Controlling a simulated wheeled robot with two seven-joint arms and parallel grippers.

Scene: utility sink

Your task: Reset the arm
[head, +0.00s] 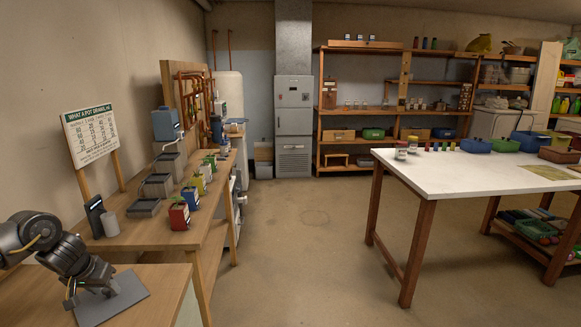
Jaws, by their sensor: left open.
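My left arm comes in from the left edge of the head view, bent downward. Its gripper (108,288) is open at the lower left, over a flat dark grey plate (128,299) on the near wooden table. I cannot tell whether the fingertips touch the plate. I see nothing between the fingers, though they are small and partly hidden by the wrist. My right arm and gripper are not in view.
A wooden bench (150,232) along the left wall holds several coloured pots, grey trays and a sign (90,134). A white-topped table (475,170) with jars and bins stands at right. Shelves (345,110) line the back. The concrete floor (300,250) between is clear.

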